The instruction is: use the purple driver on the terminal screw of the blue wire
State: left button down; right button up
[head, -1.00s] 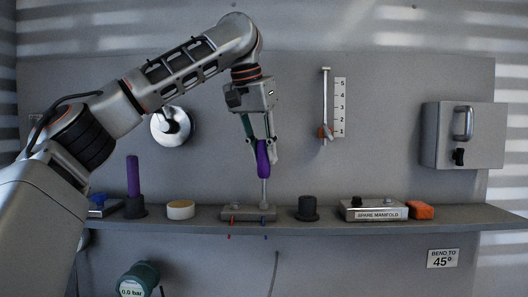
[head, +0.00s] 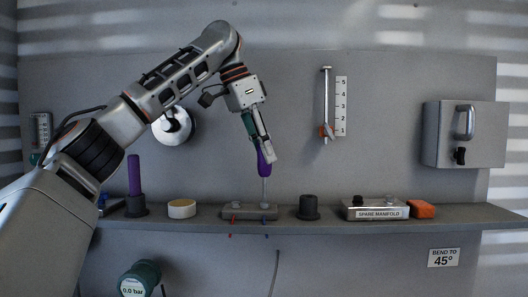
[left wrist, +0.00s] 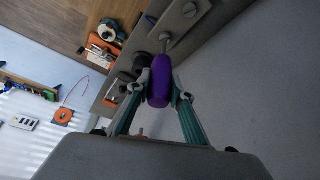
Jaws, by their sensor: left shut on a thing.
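My left gripper (head: 261,142) is shut on the purple handle of a driver (head: 263,163), above the shelf. The handle leans slightly, and the thin shaft points down to the right end of a grey terminal block (head: 248,215). The shaft's tip appears to be at the right screw, but I cannot tell whether it is seated. A short blue wire (head: 266,237) hangs below that right end, and a red wire (head: 230,236) below the left end. In the left wrist view the purple handle (left wrist: 160,82) sits between both fingertips, with the shaft beyond it.
On the shelf (head: 340,222) stand a purple rod (head: 134,175) in a dark holder, a cream disc (head: 181,209), a dark stepped cylinder (head: 309,208), a spare manifold (head: 374,208) and an orange block (head: 422,209). A grey box (head: 464,135) is on the wall at right.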

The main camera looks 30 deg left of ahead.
pick_arm(q)
jog(key=shift+r, duration=1)
